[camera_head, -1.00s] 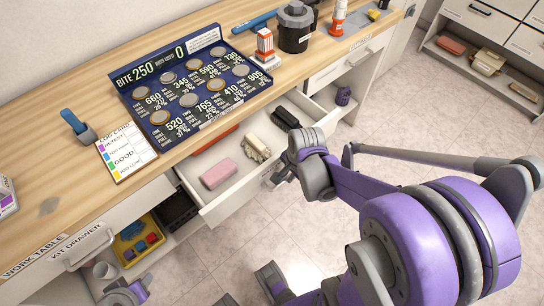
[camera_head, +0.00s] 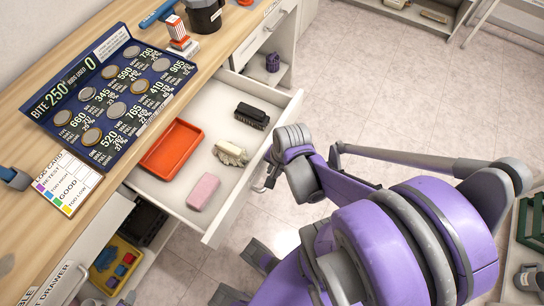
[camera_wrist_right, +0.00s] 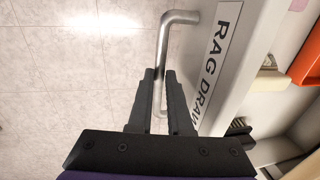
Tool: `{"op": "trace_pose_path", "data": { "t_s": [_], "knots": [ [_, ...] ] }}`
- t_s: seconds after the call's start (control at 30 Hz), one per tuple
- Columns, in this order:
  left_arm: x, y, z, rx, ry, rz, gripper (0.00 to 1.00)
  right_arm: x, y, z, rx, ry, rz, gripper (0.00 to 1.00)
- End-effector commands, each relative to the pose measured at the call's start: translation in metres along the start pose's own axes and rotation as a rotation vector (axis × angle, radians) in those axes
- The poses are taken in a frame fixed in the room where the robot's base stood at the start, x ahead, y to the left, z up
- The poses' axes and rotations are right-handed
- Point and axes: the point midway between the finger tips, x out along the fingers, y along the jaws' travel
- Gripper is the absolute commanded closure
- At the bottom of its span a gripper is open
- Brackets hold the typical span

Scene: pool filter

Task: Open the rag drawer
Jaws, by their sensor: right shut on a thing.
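The rag drawer (camera_head: 224,120) stands pulled out from under the wooden work table, with its inside showing in the head view. Its front with the "RAG DRAW..." label (camera_wrist_right: 212,55) shows in the right wrist view. My right gripper (camera_wrist_right: 159,75) is shut on the metal bar handle (camera_wrist_right: 178,17), with one finger on each side of the bar. In the head view the right gripper (camera_head: 270,172) is at the outer face of the drawer front, partly hidden by its wrist. My left gripper cannot be made out.
The drawer holds a red tray (camera_head: 172,150), a pink block (camera_head: 203,191), a cream brush-like item (camera_head: 231,153) and a black brush (camera_head: 252,116). A yellow bin (camera_head: 117,265) is on a lower shelf. Tiled floor beyond the drawer front is clear.

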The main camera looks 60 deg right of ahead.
Motion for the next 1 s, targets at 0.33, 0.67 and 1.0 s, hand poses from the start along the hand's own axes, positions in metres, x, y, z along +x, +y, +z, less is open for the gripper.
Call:
{"op": "trace_pose_path", "data": {
  "t_s": [0.33, 0.67, 1.0],
  "knots": [
    [0.0, 0.0, 0.0, 0.0, 0.0, 0.0, 0.5, 0.0, -0.001, -0.001, 0.001, 0.001, -0.001, 0.53],
    [-0.002, 0.0, -0.002, 0.0, 0.001, 0.0, 0.5, -0.004, -0.001, 0.0, 0.001, 0.001, -0.001, 0.53],
    [-0.031, 0.0, -0.022, 0.0, 0.014, 0.0, 0.5, -0.061, -0.002, 0.0, 0.004, 0.002, -0.003, 0.53]
  ]
}}
